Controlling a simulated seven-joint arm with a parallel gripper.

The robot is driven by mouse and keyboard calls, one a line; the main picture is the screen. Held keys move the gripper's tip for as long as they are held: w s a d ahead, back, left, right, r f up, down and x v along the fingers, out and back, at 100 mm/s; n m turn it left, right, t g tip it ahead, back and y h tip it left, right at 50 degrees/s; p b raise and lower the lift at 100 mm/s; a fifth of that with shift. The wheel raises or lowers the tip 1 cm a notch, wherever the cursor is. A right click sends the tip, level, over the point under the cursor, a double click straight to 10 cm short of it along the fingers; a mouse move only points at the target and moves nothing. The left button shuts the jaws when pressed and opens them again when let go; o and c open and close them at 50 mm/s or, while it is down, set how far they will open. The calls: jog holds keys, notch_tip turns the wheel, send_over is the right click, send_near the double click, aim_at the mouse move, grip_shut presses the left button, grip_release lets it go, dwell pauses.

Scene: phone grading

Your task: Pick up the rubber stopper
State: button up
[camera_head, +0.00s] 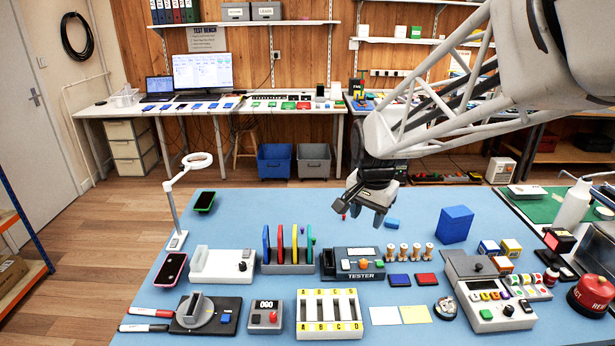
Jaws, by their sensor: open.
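My gripper (362,211) is open above the back middle of the blue work table, its fingers pointing down and apart. I see nothing held between them. I cannot tell for sure which object is the rubber stopper. A small red piece (343,217) shows just by the left finger, partly hidden by it; its shape is too small to make out. A small blue block (392,223) lies on the table just right of the right finger, apart from it.
A larger blue block (455,224) stands to the right. In front are several wooden pegs (404,252), a tester box (360,264), a rack with coloured upright plates (287,266) and a lettered slot tray (330,329). A ring lamp (176,240) stands left.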

jog(key=w+a+f+m, duration=0.25)
jog(key=w+f, duration=0.25)
jog(key=w, duration=0.3)
jog(key=w+a+f+m, duration=0.2)
jog(key=w+a+f, duration=0.15)
jog(key=w, duration=0.45)
jog(key=m+g, duration=0.1)
jog(key=m, duration=0.3)
send_over(314, 239)
jog(key=f, duration=1.2)
jog(key=shift+s+f, duration=0.25)
jog(key=shift+w+a+f, duration=0.15)
jog(key=shift+w+f, duration=0.15)
jog(key=shift+f, duration=0.15)
jog(key=shift+f, duration=1.25)
jog(key=shift+f, duration=0.15)
jog(key=shift+f, duration=2.5)
